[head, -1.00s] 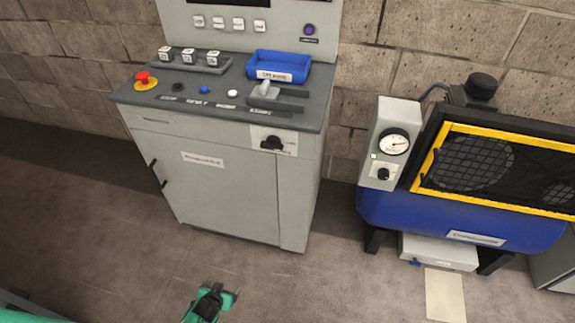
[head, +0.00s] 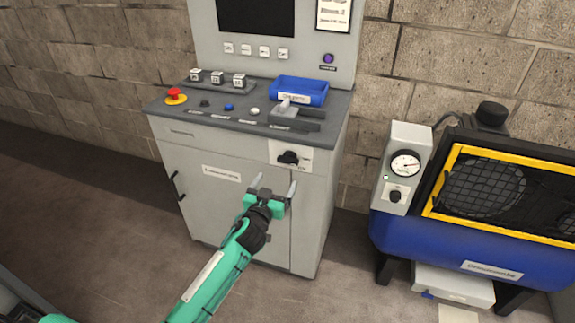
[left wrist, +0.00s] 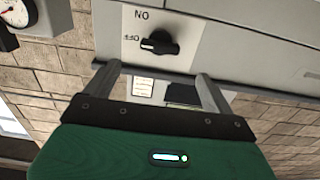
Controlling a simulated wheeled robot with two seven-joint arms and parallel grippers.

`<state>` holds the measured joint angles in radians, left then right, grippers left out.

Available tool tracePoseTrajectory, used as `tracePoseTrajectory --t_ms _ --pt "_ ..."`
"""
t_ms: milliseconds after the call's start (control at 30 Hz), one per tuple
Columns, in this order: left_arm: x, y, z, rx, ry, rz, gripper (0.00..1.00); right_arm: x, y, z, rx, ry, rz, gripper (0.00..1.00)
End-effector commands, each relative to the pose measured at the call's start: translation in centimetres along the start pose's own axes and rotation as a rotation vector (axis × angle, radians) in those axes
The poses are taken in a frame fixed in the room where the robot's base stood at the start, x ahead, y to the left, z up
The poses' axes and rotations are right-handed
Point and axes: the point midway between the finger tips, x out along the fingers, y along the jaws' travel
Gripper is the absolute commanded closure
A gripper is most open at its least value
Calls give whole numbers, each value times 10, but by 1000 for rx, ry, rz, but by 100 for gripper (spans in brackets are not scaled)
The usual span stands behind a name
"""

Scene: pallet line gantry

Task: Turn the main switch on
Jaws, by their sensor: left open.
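The main switch is a black rotary knob (head: 288,157) on a white plate at the upper right of the grey cabinet's front. In the left wrist view the knob (left wrist: 160,44) appears upside down, with its white-marked end toward the OFF label and the ON label above and to the left. My left gripper (head: 275,184) is open and empty, just below and in front of the knob. In the left wrist view its two fingers (left wrist: 155,72) point toward the plate, with the knob beyond their tips and not between them. My right gripper is not in view.
The grey cabinet (head: 225,195) has a red emergency button (head: 175,93), a blue tray (head: 299,91) and a lever (head: 284,105) on its top. A blue compressor (head: 470,245) with a gauge box (head: 402,165) stands to the right. Floor shows between them.

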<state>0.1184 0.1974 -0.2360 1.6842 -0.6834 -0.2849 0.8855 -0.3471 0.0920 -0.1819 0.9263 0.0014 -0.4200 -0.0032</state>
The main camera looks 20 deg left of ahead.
Motion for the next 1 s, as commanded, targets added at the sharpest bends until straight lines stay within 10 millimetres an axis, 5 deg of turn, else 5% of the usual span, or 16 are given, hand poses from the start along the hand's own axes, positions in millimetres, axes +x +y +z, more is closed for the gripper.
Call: tracePoseTrajectory --t_ms 500,1000 --pt "85 0 0 0 0 -1 13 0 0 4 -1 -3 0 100" --pt "98 0 1 0 -1 0 13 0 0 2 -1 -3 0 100"
